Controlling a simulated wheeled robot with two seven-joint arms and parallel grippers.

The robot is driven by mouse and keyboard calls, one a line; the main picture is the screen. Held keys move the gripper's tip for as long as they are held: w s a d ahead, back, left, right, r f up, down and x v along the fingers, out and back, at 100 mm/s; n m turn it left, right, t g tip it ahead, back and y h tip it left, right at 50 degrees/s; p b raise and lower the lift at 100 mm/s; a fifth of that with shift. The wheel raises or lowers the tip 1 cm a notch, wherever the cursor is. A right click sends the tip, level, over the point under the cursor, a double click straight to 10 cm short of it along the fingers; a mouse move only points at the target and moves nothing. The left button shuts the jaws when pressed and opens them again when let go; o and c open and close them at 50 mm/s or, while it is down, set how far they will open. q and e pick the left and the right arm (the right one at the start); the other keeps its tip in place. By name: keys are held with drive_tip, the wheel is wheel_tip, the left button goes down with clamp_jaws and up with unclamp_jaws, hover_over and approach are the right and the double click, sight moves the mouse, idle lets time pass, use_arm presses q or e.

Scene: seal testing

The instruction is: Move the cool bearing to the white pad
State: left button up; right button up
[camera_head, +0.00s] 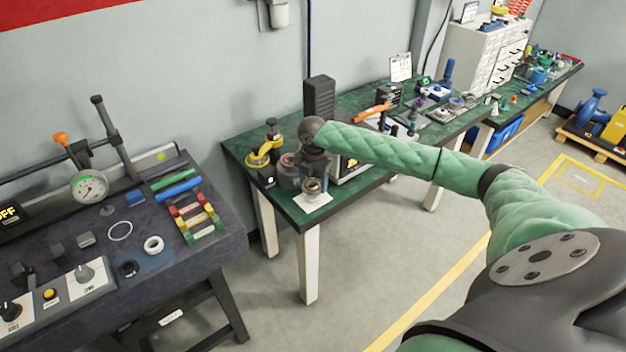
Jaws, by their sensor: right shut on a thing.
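My right arm reaches across from the right to the near left corner of the green-topped bench. My right gripper (314,172) points down there and is shut on the bearing (313,187), a small ring with a tan or brassy look. The bearing is at the white pad (314,203), a pale square sheet near the bench's front edge. I cannot tell whether it touches the pad or hangs just above it. The wrist partly hides the bearing and the fingertips. My left gripper is out of view.
A yellow-and-black device (265,154) and dark round parts stand close left of the gripper. A tall dark box (319,97) stands behind it. Floor between the benches is clear.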

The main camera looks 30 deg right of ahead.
drive_tip(key=shift+f, duration=0.5)
drive_tip(key=shift+f, duration=0.3)
idle(0.4)
drive_tip(key=shift+f, duration=0.25)
drive_tip(key=o, duration=1.2)
drive_tip(key=shift+o, duration=0.2)
